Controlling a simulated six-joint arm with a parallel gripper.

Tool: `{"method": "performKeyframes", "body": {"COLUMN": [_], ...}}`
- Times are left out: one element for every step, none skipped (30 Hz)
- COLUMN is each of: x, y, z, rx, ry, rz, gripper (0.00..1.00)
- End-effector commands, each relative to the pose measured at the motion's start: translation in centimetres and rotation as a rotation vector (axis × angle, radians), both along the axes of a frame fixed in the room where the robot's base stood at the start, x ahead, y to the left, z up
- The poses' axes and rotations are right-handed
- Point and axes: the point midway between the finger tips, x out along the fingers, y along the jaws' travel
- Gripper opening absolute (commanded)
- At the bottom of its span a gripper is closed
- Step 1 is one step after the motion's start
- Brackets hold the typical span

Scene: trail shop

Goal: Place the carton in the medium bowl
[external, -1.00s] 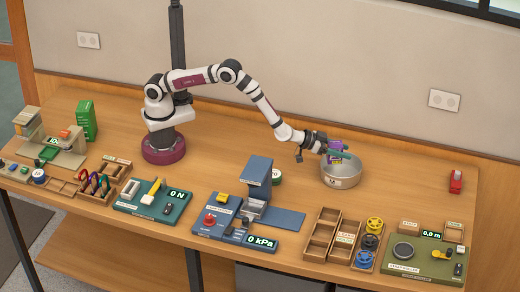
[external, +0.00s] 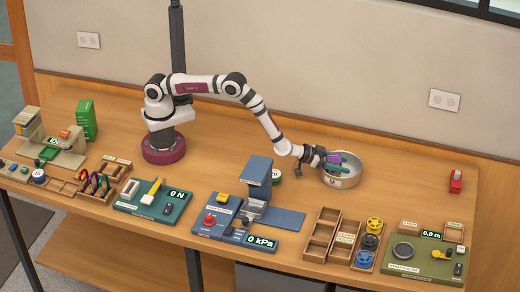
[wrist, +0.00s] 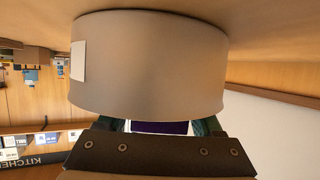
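The medium bowl (external: 341,182) is a round grey bowl with a small label, standing on the bench right of my arm. It also fills much of the wrist view (wrist: 150,65), where I see its outer wall. My gripper (external: 334,164) is at the bowl's left rim, its teal fingers reaching over the opening. The purple carton (external: 333,157) is between the fingers, and it shows between them in the wrist view (wrist: 159,127). The fingers look closed on its sides. The carton's lower part is hidden, and I cannot tell whether it touches the bowl.
A red item (external: 456,181) stands to the right. Wooden trays (external: 322,235) and spools (external: 374,224) lie in front of the bowl. A blue press-like device (external: 257,172) stands to the left.

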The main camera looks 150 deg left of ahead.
Motion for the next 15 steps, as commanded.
{"method": "performKeyframes", "body": {"x": [0.0,-0.1,-0.2,-0.4,-0.5,-0.8,-1.1,-1.3,-1.6,-1.8,-1.7,-1.7,-1.7,-1.7,-1.7], "y": [0.0,-0.2,-0.7,-1.0,-1.5,-2.2,-2.8,-3.4,-4.2,-4.5,-4.3,-4.3,-4.3,-4.3,-4.3], "z": [0.3,0.4,0.5,0.7,0.9,1.3,1.5,1.8,2.2,2.6,3.5,4.4,5.0,5.7,6.4], "rx": [0.001,0.000,-0.001,-0.001,0.000,0.000,-0.001,-0.001,0.000,0.001,0.003,0.003,0.003,0.004,0.002], "ry": [0.000,0.000,0.000,0.000,0.000,0.000,0.002,0.001,0.000,-0.001,-0.004,-0.003,-0.003,-0.004,-0.003], "rz": [0.000,0.000,0.000,0.000,-0.001,-0.001,-0.002,-0.001,-0.002,-0.002,0.000,0.001,-0.001,0.000,0.001], "gripper": [0.67,0.67,0.67,0.67,0.67,0.67,0.67,0.67,0.67,0.67,0.67,0.67,0.67,0.67,0.67]}}
